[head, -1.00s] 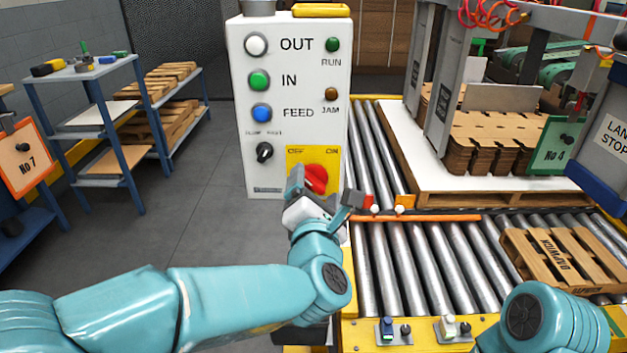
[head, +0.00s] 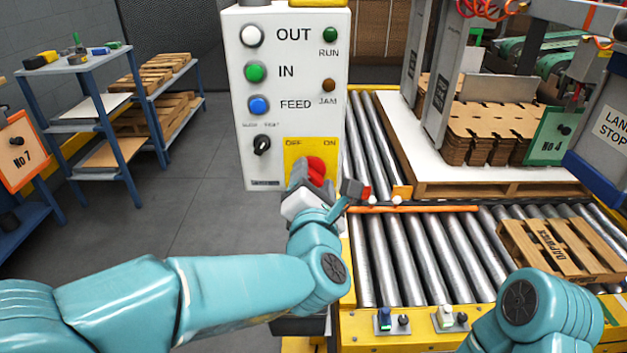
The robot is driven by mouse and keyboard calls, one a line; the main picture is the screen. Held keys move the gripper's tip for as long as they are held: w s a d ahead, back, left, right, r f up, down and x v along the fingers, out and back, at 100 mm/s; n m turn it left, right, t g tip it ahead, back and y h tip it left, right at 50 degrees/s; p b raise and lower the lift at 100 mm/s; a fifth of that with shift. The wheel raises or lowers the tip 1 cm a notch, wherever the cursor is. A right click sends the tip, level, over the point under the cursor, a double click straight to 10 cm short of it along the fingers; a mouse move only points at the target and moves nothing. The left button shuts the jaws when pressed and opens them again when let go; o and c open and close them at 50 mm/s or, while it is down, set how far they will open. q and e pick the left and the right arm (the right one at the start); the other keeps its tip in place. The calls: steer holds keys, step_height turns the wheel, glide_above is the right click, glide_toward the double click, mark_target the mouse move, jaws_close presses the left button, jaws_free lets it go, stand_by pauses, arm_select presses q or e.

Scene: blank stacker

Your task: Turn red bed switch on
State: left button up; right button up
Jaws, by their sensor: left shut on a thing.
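The red switch (head: 316,167) is a rotary knob on a yellow plate (head: 294,147) low on the white control panel. OFF is marked at the plate's upper left and ON at its upper right. My left gripper (head: 318,182) is at the knob, shut on it, with a grey finger on its left side. The gripper hides the knob's lower part, and I cannot tell clearly which mark it points to. My right gripper is out of view; only a teal part of my right arm shows at the lower right.
White, green and blue buttons and a black selector (head: 262,145) sit on the panel (head: 300,100) above and left of the knob. A roller conveyor (head: 415,255) with a wooden pallet (head: 560,250) lies to the right. Grey floor is clear at left.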

arm_select(q)
steer(key=shift+f+m, duration=0.1)
steer(key=shift+m, duration=0.2)
steer(key=m, duration=0.3)
steer(key=shift+b, duration=0.4)
steer(key=m, duration=0.4)
steer(key=shift+f+m, duration=0.1)
steer(key=shift+m, duration=0.2)
steer(key=m+p, duration=0.1)
steer(key=m, duration=0.3)
steer(key=shift+f+m, duration=0.1)
steer(key=shift+m, duration=0.2)
steer(key=m+p, duration=0.2)
steer(key=m, duration=0.2)
steer(key=shift+f+m, duration=0.1)
steer(key=shift+m, duration=0.3)
steer(key=shift+a, duration=0.1)
steer(key=o, duration=1.1)
steer(key=shift+c, duration=0.2)
